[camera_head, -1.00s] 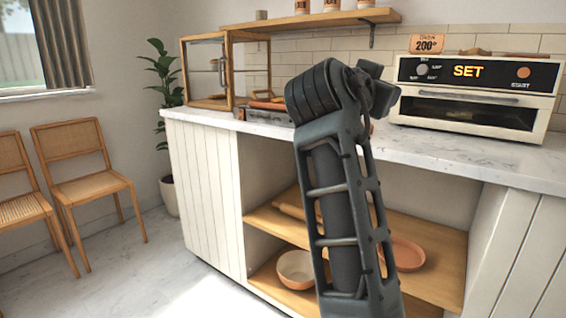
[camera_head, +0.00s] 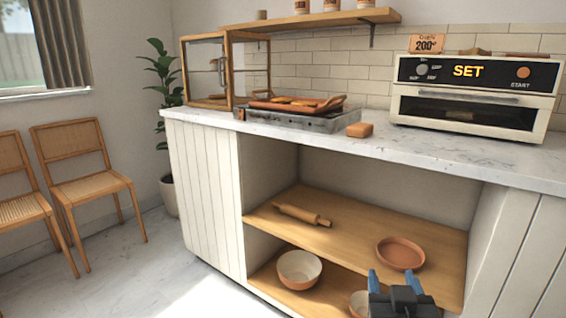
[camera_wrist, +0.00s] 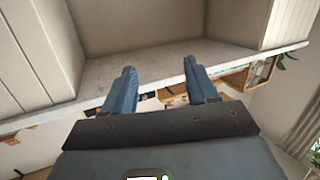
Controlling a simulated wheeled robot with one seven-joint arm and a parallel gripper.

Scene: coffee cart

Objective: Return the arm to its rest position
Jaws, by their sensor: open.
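My gripper (camera_head: 394,280) shows at the bottom right of the head view, low in front of the open cabinet shelves. Its two blue fingers are apart with nothing between them. In the wrist view the open fingers (camera_wrist: 163,85) point toward the counter's edge, with a gap between them. The rest of my arm is out of the head view.
A marble counter (camera_head: 440,155) carries an oven (camera_head: 470,95) showing SET, a hot plate (camera_head: 300,122) with a tray (camera_head: 290,103), and a brown block (camera_head: 360,130). Shelves below hold a rolling pin (camera_head: 302,215), plate (camera_head: 400,253) and bowl (camera_head: 299,269). Chairs (camera_head: 85,165) stand left.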

